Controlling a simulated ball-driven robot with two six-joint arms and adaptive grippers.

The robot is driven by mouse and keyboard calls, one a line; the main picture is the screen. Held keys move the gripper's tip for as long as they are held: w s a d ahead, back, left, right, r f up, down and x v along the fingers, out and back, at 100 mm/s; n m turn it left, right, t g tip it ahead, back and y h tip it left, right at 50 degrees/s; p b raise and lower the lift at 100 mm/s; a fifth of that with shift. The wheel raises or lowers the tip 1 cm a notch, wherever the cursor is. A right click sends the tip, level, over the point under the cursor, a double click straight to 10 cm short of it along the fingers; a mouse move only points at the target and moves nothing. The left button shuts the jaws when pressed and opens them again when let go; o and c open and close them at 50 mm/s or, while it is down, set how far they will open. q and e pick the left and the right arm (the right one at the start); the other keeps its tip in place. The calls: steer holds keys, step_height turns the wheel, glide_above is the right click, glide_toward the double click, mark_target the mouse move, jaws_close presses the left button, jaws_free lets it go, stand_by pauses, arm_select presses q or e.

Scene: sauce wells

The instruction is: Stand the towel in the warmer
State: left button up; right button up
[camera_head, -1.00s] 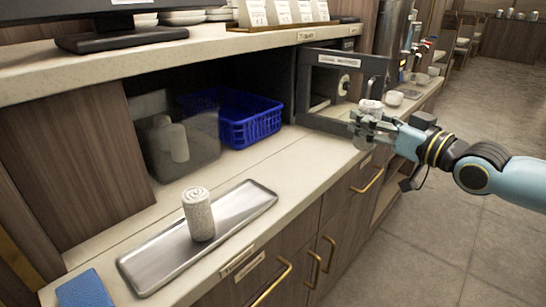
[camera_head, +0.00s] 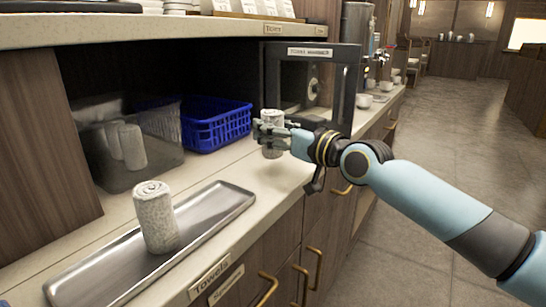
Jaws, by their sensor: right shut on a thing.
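The towel warmer (camera_head: 268,78) is a dark box with a framed glass front and a label on top. A round fitting shows within the frame. I cannot tell how far its door stands open. A second rolled towel (camera_head: 156,217) stands upright on a long metal tray (camera_head: 222,200) at the near left. My left gripper is out of view.
A blue basket (camera_head: 218,128) sits left of the warmer. A clear smoky bin (camera_head: 165,140) stands farther left, with towel shapes showing in it or reflected. A shelf (camera_head: 190,32) overhangs them. White cups (camera_head: 364,101) stand beyond the warmer. Counter between tray and warmer is clear.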

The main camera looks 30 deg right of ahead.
step_height(320, 180, down, 4)
steer(key=shift+r+b, duration=0.25)
steer(key=shift+b, duration=0.7)
steer(key=shift+f, duration=0.3)
steer(key=shift+r, duration=0.15)
steer(key=o, duration=0.8)
steer(key=shift+f, duration=0.2)
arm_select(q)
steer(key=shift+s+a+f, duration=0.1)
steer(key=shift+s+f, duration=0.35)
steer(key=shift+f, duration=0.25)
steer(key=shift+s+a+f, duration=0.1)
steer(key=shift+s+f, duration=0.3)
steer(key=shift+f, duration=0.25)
arm_select(e)
steer(key=o, duration=0.5)
steer(key=shift+c, duration=0.2)
steer(key=shift+r, duration=0.1)
